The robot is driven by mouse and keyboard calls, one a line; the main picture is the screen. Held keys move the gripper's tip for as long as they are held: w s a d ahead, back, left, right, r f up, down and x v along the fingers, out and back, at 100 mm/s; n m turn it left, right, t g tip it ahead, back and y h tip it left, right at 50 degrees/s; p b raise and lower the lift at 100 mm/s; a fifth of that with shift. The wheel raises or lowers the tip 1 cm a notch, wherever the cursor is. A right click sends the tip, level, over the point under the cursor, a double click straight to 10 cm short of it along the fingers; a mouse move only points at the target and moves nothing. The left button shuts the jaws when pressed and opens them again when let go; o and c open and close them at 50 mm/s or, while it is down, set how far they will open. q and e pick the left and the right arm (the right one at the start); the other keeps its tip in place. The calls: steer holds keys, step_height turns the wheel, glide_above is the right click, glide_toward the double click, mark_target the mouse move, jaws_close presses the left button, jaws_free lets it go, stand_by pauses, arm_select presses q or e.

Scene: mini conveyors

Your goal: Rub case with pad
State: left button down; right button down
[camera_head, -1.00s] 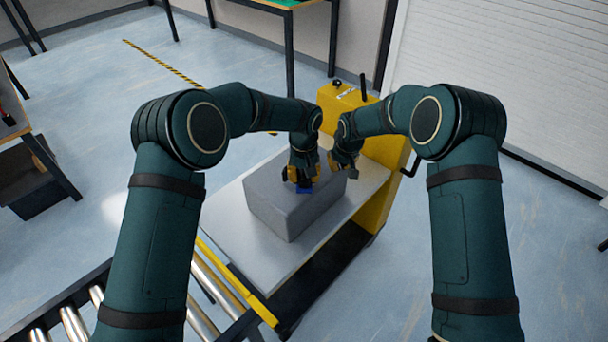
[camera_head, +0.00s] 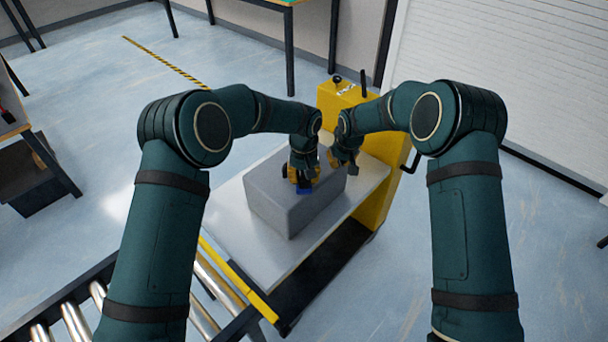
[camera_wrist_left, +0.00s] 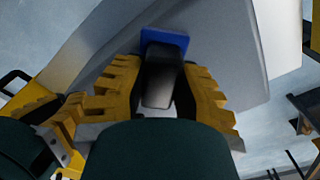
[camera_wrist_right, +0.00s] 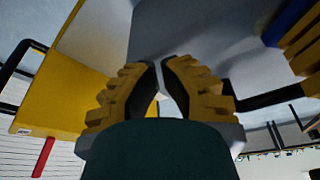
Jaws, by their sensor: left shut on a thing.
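The case (camera_head: 268,198) is a grey box lying on the flat top of a light cart. My left gripper (camera_head: 303,176) is shut on the dark handle of the blue pad (camera_head: 305,190). The pad sits at the top of the case, near its front-right edge, and appears to touch it. The pad also shows in the left wrist view (camera_wrist_left: 165,39), just past the left fingers. My right gripper (camera_head: 345,166) is by the far right end of the case; its fingertips nearly meet, with nothing seen between them in the right wrist view (camera_wrist_right: 160,66).
The cart's pale top (camera_head: 238,222) has bare room left of and in front of the case. A yellow post (camera_head: 375,200) with a knob and handle stands behind right. A roller conveyor (camera_head: 75,322) is at the front left. A work table stands farther back.

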arm_select(q)
steer(key=shift+d, duration=0.1)
steer(key=shift+w+d+f, duration=0.1)
steer(key=shift+w+d, duration=1.25)
steer(key=shift+w, duration=0.05)
steer(key=shift+s+a, duration=1.45)
steer(key=shift+s, duration=0.05)
steer(key=shift+w+r, duration=0.1)
steer(key=shift+r, duration=2.95)
arm_select(e)
steer(key=shift+r, duration=0.1)
